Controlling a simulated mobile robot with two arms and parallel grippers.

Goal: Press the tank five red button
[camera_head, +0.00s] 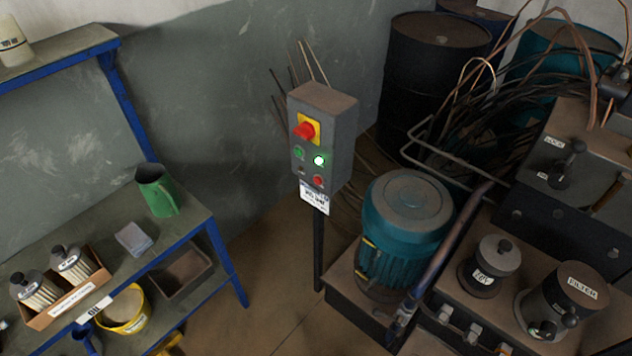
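A grey control box (322,138) stands on a dark post in the middle of the head view. A small round red button (318,181) sits low on its front face. A larger red mushroom knob (305,130) on a yellow plate sits higher up. A green button (298,153) and a brightly lit green one (319,160) lie between them. A white label (314,197) hangs below the red button; its writing is too small to read surely. Neither of my grippers is in view.
A blue-framed shelf (226,262) stands at left, with a green jug (157,190) on top. A teal motor (405,215) stands close right of the post. Dark drums (433,75) and tangled hoses fill the back right. Open floor (277,270) lies between shelf and post.

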